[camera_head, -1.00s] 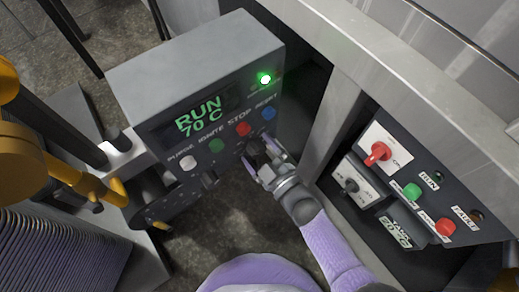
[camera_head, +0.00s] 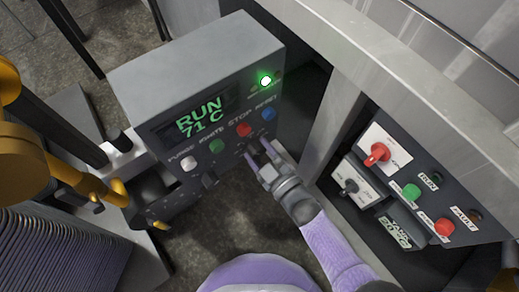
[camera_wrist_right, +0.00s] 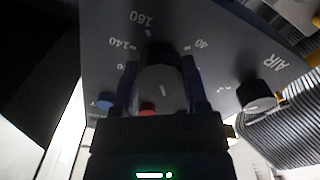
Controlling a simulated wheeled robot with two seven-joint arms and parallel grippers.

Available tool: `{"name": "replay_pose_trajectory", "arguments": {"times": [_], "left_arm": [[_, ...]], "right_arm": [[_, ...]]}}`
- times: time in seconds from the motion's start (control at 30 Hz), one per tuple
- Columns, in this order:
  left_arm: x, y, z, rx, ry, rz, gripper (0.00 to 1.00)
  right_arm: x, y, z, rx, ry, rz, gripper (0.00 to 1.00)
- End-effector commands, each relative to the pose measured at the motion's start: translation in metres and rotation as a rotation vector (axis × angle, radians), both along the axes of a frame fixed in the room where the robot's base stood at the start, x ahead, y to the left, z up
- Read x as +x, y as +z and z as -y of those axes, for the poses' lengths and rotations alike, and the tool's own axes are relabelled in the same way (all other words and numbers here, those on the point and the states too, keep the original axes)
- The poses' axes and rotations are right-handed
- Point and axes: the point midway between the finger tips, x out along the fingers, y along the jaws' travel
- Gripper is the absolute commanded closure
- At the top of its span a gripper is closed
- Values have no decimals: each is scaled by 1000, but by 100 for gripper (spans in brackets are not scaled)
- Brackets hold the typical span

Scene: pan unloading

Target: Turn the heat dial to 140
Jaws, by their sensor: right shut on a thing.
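The burner control box (camera_head: 190,62) stands at centre left in the head view, its display (camera_head: 200,117) reading RUN and 71 C. My right gripper (camera_head: 259,160) is at the lower right of its front face. In the right wrist view its two fingers (camera_wrist_right: 163,92) are shut around the sides of the round heat dial (camera_wrist_right: 163,82). A short white mark shows on the dial's face. The printed 140 (camera_wrist_right: 122,43), 160 (camera_wrist_right: 141,18) and 40 (camera_wrist_right: 200,44) appear upside down around it. I cannot tell which number the mark points to. My left gripper is not in view.
White, green, red and blue buttons (camera_head: 244,130) sit above the gripper, and a green lamp (camera_head: 265,81) is lit. A black AIR knob (camera_wrist_right: 255,95) is beside the dial. Another panel with a red switch (camera_head: 377,153) stands at right. Yellow pipes (camera_head: 95,187) are at left.

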Motion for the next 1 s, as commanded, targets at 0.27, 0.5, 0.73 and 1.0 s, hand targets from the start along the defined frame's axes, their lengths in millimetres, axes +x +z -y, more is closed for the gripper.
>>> {"name": "replay_pose_trajectory", "arguments": {"times": [0.27, 0.5, 0.73, 1.0], "left_arm": [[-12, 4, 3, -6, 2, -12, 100], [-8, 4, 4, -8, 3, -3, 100], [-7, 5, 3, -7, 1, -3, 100], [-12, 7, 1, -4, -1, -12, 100]], "right_arm": [[0, 0, 0, 194, 0, -144, 100], [-1, -1, 0, 379, 0, -279, 100], [0, -1, 0, 556, 0, -408, 100], [-1, -1, 0, 764, 0, -560, 100]]}}
